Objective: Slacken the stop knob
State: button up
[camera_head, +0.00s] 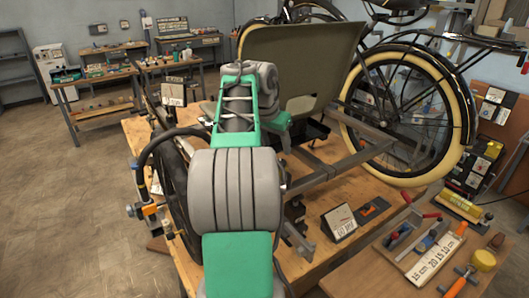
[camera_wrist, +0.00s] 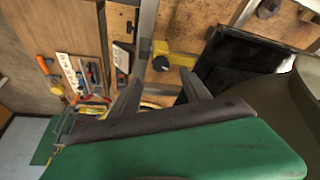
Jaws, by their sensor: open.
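The trike frame (camera_head: 335,168) lies on the wooden bench, its grey rails running right of my arm. In the wrist view a yellow block with a dark round knob (camera_wrist: 160,62) sits on a grey bar over the wood. I cannot tell for sure that this is the stop knob. My gripper (camera_wrist: 162,90) is open and empty, its two dark fingers apart below the yellow block in the picture. They do not appear to touch it. In the head view my arm hides most of the gripper and the knob's area.
A large olive panel (camera_head: 300,60) stands close behind my arm and also crowds the wrist view's right side (camera_wrist: 285,95). A cream-tyred wheel (camera_head: 455,110) stands at right. A small sign (camera_head: 340,222) and a side table with tools (camera_head: 425,245) are at front right. Open floor lies left.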

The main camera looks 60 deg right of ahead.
aim_at(281, 161)
jog(key=x, duration=0.6)
jog(key=shift+d+f, duration=0.4)
jog(key=shift+f, duration=0.35)
grip_shut()
